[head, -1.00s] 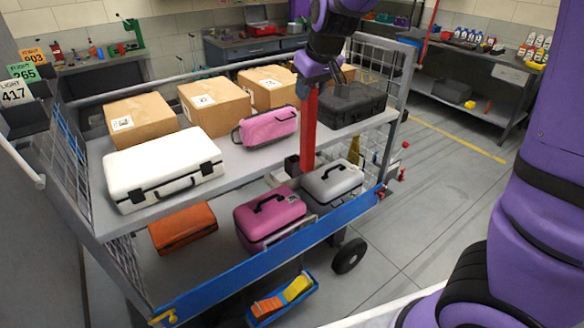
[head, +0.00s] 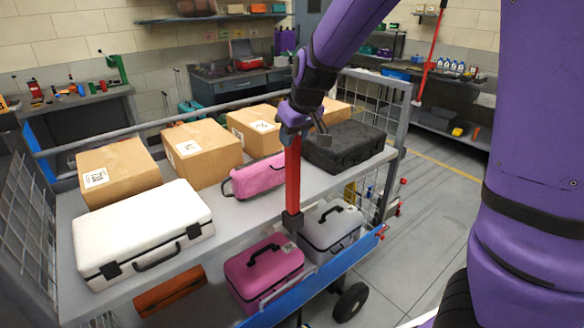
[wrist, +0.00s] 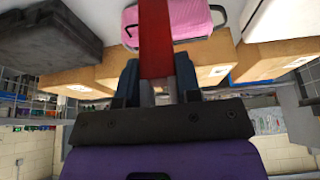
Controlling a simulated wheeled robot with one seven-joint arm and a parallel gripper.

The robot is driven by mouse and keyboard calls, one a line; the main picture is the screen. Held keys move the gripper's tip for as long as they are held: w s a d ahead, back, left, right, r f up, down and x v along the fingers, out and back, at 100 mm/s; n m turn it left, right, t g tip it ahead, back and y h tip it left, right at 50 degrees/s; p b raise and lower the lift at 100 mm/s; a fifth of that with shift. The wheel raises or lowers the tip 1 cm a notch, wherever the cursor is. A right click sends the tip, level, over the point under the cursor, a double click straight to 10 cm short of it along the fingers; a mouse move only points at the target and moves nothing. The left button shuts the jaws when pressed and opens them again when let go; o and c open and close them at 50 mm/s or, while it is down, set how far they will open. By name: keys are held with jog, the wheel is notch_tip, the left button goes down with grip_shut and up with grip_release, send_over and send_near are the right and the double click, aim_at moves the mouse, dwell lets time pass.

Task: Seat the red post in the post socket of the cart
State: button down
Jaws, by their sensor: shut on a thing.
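The red post (head: 293,180) stands near upright in the head view, in front of the upper shelf's front edge. My gripper (head: 293,130) is shut on its upper part. In the wrist view the post (wrist: 155,40) runs up from between the fingers of my gripper (wrist: 157,88). The dark post socket (head: 292,221) is at the front edge of the cart's upper shelf (head: 240,222). The post's lower end meets the socket's top and appears to enter it. How deep it sits is hidden.
A pink bag (head: 257,177) lies just left of the post and a black case (head: 343,148) is to its right. A white case (head: 143,232) and cardboard boxes (head: 202,155) fill the shelf. Magenta (head: 264,270) and grey (head: 331,232) cases are below.

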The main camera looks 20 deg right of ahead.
aim_at(293, 155)
jog(key=shift+f, duration=2.8)
jog(key=c, duration=0.8)
grip_release()
jog(key=v, duration=1.2)
jog(key=s+d+r+m, duration=0.1)
jog(key=s+d+r, duration=0.1)
jog(key=s, duration=1)
jog(key=s+d+r+m+t+h, duration=0.1)
jog(key=s+d+r+m, duration=0.1)
jog(key=s, duration=1.1)
jog(key=shift+d+r+m, duration=0.3)
jog(key=shift+d+r, duration=0.45)
jog(key=shift+r, duration=0.4)
